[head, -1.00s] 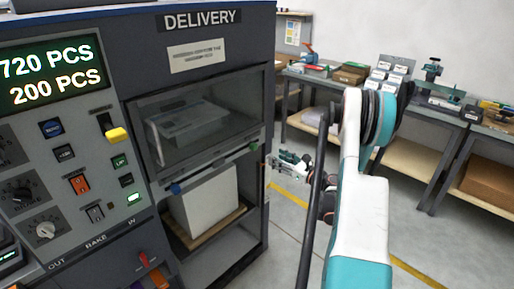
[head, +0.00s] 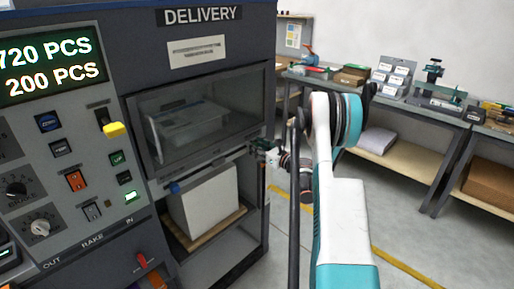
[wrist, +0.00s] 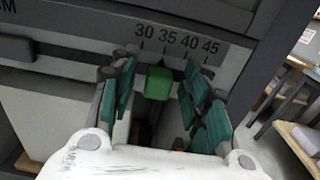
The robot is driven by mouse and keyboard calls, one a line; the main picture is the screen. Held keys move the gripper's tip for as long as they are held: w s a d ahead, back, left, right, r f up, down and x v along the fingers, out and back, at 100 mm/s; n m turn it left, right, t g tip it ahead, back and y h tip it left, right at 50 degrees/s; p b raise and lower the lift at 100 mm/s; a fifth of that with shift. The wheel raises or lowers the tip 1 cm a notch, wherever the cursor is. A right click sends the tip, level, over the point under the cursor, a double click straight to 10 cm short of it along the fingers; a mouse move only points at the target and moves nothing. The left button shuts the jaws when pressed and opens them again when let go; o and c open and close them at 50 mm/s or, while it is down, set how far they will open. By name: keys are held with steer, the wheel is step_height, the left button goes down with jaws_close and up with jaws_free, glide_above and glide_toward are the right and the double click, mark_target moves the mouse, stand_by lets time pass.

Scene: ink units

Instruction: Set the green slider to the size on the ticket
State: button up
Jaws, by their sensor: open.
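The green slider (wrist: 158,82) sits below a printed scale (wrist: 178,40) reading 30, 35, 40 and 45 in the wrist view. It appears nearest the 35 mark, though the angle makes this unsure. My gripper (wrist: 164,92) is open, with teal-padded fingers on either side of the slider; I cannot tell whether they touch it. In the head view my gripper (head: 266,152) is at the right end of the rail below the delivery window and hides the slider. No ticket with a readable size shows.
The delivery cabinet (head: 262,25) has a white plate (head: 197,51) with illegible text. A blue knob (head: 175,187) is at the rail's left. A white paper stack (head: 208,205) sits in the bay below. Benches (head: 420,108) stand behind; the floor to the right is clear.

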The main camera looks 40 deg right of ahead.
steer(key=shift+c, duration=0.3)
jaws_close()
steer(key=shift+w+d, duration=0.1)
steer(key=shift+d, duration=1.25)
steer(key=shift+o, duration=0.3)
jaws_free()
steer(key=shift+a, duration=0.1)
steer(key=s, duration=1.2)
steer(key=shift+d, duration=0.45)
